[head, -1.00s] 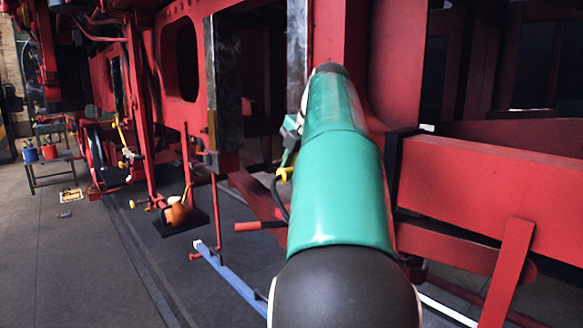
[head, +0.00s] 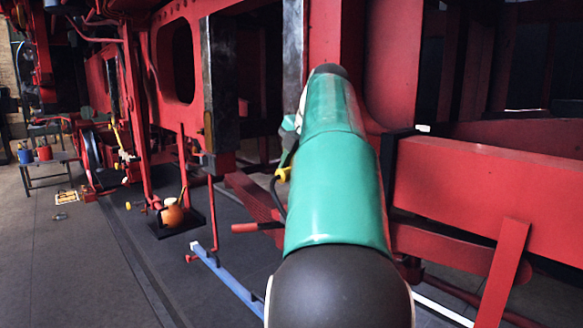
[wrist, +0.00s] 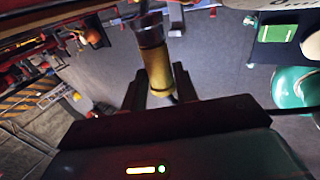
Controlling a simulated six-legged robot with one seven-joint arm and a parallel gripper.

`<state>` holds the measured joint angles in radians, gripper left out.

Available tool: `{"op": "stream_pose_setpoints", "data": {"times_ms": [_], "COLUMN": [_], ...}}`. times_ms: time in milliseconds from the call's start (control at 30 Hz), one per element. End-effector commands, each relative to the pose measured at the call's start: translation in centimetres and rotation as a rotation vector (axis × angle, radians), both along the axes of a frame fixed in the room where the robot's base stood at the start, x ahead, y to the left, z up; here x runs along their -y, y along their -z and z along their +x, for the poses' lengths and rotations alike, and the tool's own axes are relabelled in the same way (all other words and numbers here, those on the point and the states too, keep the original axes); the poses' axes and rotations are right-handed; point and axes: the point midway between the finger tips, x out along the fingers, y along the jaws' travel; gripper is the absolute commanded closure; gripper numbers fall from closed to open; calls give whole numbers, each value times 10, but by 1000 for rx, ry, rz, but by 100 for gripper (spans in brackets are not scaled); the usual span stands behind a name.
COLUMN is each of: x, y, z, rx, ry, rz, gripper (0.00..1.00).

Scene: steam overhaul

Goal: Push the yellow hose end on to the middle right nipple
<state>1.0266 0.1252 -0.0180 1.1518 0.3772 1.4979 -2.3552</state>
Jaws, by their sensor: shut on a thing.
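In the wrist view the yellow hose end (wrist: 159,76) stands between the two dark fingers of my gripper (wrist: 158,84), which is shut on it. A grey metal cylinder (wrist: 150,34) lies in line with its far end, close against it. I cannot tell whether this is the hose end's own collar or a nipple, nor how far anything is pushed on. In the head view my green arm hides the gripper. A small yellow piece (head: 283,174) with a black hose shows beside the arm. The middle right nipple cannot be made out there.
Red locomotive frame beams (head: 480,185) stand close on the right of my arm. An orange round can (head: 172,215) sits on a dark tray on the floor. A blue bar (head: 228,278) lies near it. A low bench (head: 48,165) stands at left.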

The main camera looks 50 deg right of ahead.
Motion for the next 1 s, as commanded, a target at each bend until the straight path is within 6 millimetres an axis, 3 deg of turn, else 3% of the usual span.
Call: {"op": "stream_pose_setpoints", "data": {"times_ms": [1000], "x": [27], "y": [0], "z": [-6], "rx": [1], "ry": [3], "rz": [-1], "gripper": [98]}}
